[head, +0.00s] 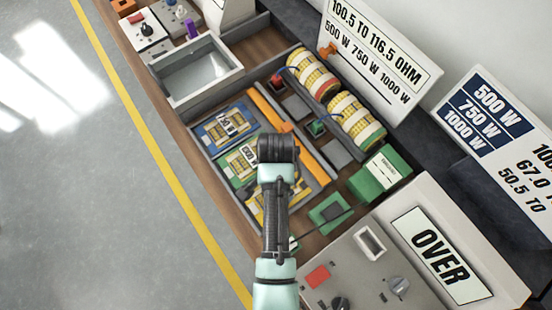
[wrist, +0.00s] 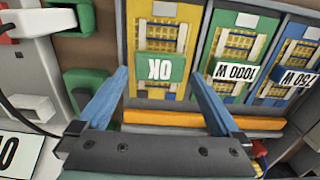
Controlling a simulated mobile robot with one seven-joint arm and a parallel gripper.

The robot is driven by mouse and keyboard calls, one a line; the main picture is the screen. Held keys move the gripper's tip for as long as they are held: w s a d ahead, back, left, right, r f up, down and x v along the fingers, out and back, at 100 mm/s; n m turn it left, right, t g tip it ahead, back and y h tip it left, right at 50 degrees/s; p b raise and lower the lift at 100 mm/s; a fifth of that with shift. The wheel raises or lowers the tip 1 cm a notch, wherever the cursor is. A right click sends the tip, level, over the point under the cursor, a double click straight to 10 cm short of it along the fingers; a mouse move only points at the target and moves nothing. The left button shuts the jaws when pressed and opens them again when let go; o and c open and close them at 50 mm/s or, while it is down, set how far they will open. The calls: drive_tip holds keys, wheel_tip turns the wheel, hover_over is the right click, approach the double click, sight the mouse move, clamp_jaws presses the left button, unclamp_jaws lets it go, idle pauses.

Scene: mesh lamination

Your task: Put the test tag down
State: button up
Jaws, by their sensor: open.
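The test tag is a small green block (wrist: 161,67) with a white face reading OK upside down in the wrist view. It appears to lie flat on the leftmost yellow mesh panel (wrist: 160,36). My gripper (wrist: 160,76) is open, its two blue fingers spread wide to either side of the tag, with gaps visible on both sides. I cannot tell the height of the fingertips above the panel. In the head view my arm covers the tag and the fingers.
Beside that panel lie panels labelled 1000 W (wrist: 232,73) and 750 W (wrist: 291,80). An orange bar (wrist: 170,118) runs along their ends. The head view shows yellow mesh rolls (head: 357,120), a green box (head: 381,172), a grey bin (head: 160,88) and an OVER control box (head: 400,270).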

wheel_tip(320, 180, up, 10)
drive_tip(key=w+r+n+t, duration=0.3)
drive_tip(key=w+r+t, duration=0.5)
drive_tip(key=w+r, duration=0.55)
drive_tip(key=w+r+n+t, duration=0.1)
drive_tip(key=w+r+t, duration=0.15)
drive_tip(key=r, duration=0.55)
drive_tip(key=w+r+n+t, duration=0.1)
drive_tip(key=w+r+t, duration=0.15)
drive_tip(key=r, duration=0.55)
wheel_tip(320, 180, up, 17)
drive_tip(key=s+n+t, duration=0.2)
drive_tip(key=n+t, duration=0.1)
drive_tip(key=t, duration=0.4)
drive_tip(key=s+r+n+t, duration=0.1)
drive_tip(key=s+r+t, duration=0.2)
drive_tip(key=s+r, duration=0.3)
drive_tip(key=s+r+n+t, duration=0.1)
drive_tip(key=s+r+t, duration=0.3)
drive_tip(key=r, duration=0.7)
drive_tip(key=s, duration=0.2)
drive_tip(key=shift+s+r+n, duration=0.2)
drive_tip(key=shift+s+n, duration=0.15)
drive_tip(key=shift+n, duration=0.05)
drive_tip(key=shift+d, duration=0.1)
